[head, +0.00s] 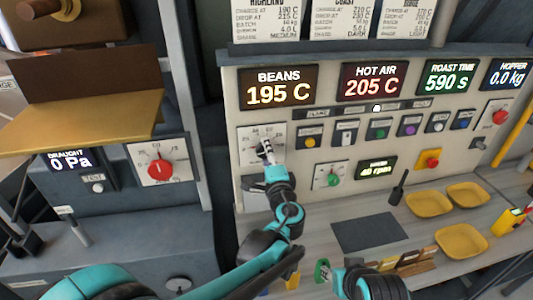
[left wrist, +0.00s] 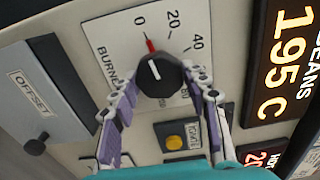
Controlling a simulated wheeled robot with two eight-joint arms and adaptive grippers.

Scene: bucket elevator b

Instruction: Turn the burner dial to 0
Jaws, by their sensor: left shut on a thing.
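The burner dial (left wrist: 160,75) is a black knob with a white line on its face and a red mark at its edge. Its white scale plate (left wrist: 120,50) shows 0, 20, 40 and higher numbers.
A green-centred dial (head: 333,180) sits lower on the panel, close to my left arm. Yellow trays (head: 428,204) and a dark mat (head: 365,232) lie on the counter. A red dial (head: 159,169) is on the left cabinet.

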